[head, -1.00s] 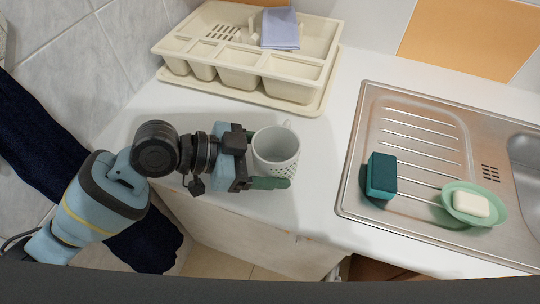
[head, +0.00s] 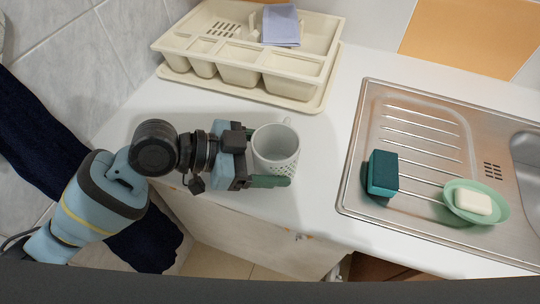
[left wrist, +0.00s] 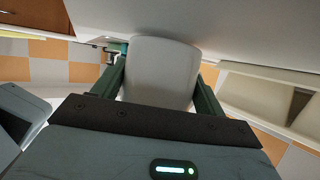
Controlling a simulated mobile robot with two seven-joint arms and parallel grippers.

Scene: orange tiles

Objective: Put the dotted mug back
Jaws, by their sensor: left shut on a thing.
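The white dotted mug (head: 277,150) is upright at the front left part of the white counter, its handle pointing to the back. My left gripper (head: 268,158) comes in from the left, with its fingers on either side of the mug, shut on it. In the left wrist view the mug (left wrist: 162,72) fills the space between the two green fingers. I cannot tell whether the mug's base touches the counter. My right gripper does not show in any view.
A cream dish rack (head: 237,77) with a blue cloth (head: 281,25) stands behind on its tray. To the right, a steel sink drainboard (head: 425,120) holds a teal sponge (head: 382,173) and a green dish (head: 461,210) with soap (head: 473,202). Counter between mug and drainboard is clear.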

